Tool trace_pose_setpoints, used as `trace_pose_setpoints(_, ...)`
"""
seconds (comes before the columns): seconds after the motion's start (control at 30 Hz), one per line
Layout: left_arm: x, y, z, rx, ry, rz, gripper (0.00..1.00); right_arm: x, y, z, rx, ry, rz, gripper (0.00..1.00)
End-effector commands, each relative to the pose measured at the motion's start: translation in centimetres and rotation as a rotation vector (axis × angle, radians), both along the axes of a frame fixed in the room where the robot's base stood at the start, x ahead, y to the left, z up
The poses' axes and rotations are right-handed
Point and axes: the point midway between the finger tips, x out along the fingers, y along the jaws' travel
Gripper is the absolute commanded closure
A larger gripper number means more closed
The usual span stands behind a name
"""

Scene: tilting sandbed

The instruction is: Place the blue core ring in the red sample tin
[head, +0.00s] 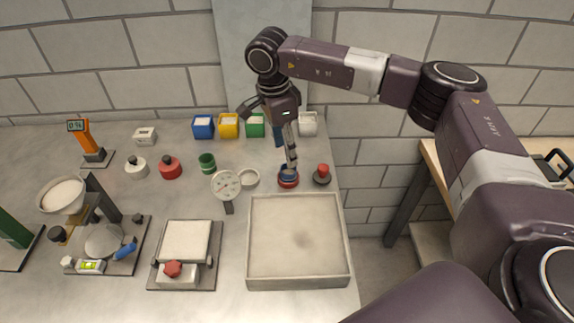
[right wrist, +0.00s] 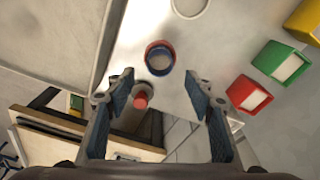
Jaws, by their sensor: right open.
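The red sample tin (head: 288,184) stands on the grey table behind the sand tray. The blue core ring (head: 288,171) sits at the tin's mouth, inside its red rim. In the right wrist view the red tin (right wrist: 160,42) shows as a red edge around the blue ring (right wrist: 159,72). I cannot tell how deep the ring sits. My right gripper (head: 286,156) is above the tin, and its fingers partly cover the view from the head. In the right wrist view the gripper (right wrist: 161,88) is open and empty, its fingertips apart from the ring. My left gripper is not in view.
A red-topped grey object (head: 322,175) stands close to the right of the tin. A white dish (head: 248,178) and a round gauge (head: 225,185) are to its left. The sand tray (head: 344,235) lies in front. Coloured bins, including a yellow one (head: 228,126), line the back.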

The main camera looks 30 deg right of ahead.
Motion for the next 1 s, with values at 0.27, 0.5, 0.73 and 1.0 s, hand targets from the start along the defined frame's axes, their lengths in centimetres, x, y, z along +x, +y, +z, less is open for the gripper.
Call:
trace_pose_setpoints(0.27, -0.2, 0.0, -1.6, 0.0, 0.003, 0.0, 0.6, 0.1, 0.6, 4.3, 0.0, -0.002, 0.0, 0.51)
trace_pose_setpoints(0.5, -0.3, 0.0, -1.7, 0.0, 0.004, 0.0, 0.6, 0.0, 0.7, 5.3, 0.0, 0.001, 0.001, 0.51)
trace_pose_setpoints(0.73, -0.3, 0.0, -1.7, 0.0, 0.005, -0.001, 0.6, 0.0, 0.7, 5.3, 0.0, 0.0, 0.001, 0.51)
trace_pose_setpoints(1.0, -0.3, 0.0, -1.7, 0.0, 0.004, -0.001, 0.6, 0.0, 0.7, 5.3, 0.0, 0.0, 0.001, 0.51)
